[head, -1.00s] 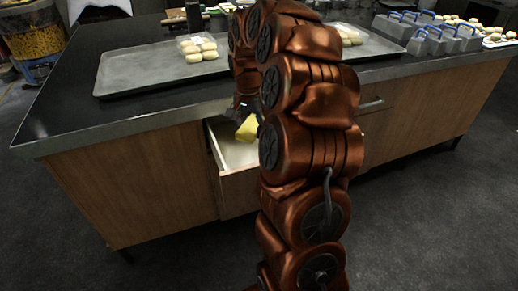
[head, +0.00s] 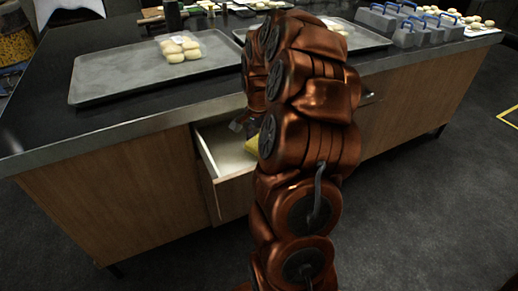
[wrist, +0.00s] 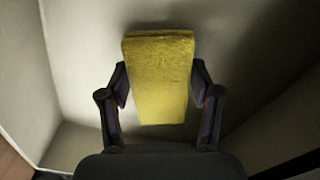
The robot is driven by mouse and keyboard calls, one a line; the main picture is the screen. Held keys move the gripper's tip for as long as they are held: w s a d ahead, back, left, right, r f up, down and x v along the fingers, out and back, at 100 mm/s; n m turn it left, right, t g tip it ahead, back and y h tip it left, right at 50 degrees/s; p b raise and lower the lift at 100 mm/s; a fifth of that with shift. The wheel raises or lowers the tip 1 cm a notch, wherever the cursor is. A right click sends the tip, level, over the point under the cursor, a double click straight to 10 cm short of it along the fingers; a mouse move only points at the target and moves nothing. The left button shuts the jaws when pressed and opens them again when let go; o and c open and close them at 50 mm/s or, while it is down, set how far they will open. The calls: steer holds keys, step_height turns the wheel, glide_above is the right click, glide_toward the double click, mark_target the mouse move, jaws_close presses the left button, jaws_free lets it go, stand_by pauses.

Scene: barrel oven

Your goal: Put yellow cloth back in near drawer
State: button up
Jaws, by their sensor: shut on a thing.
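The yellow cloth (wrist: 160,75) is a folded block between the two fingers of my gripper (wrist: 160,88) in the wrist view. My gripper is shut on it, with pale drawer walls on both sides. In the head view a small part of the cloth (head: 252,145) shows over the open drawer (head: 209,158), beside my arm. My arm hides much of the drawer and most of the gripper. Whether the cloth touches the drawer bottom cannot be told.
The dark counter (head: 50,115) above the drawer holds a metal tray (head: 110,85) with bagged buns (head: 180,47). Grey blocks with blue handles (head: 400,25) stand at the back right. The floor in front is clear.

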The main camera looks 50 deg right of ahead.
steer(key=shift+f, duration=1.6)
steer(key=shift+f, duration=0.1)
steer(key=o, duration=1.1)
step_height(320, 180, up, 12)
steer(key=shift+r+p, duration=0.1)
steer(key=shift+p, duration=0.35)
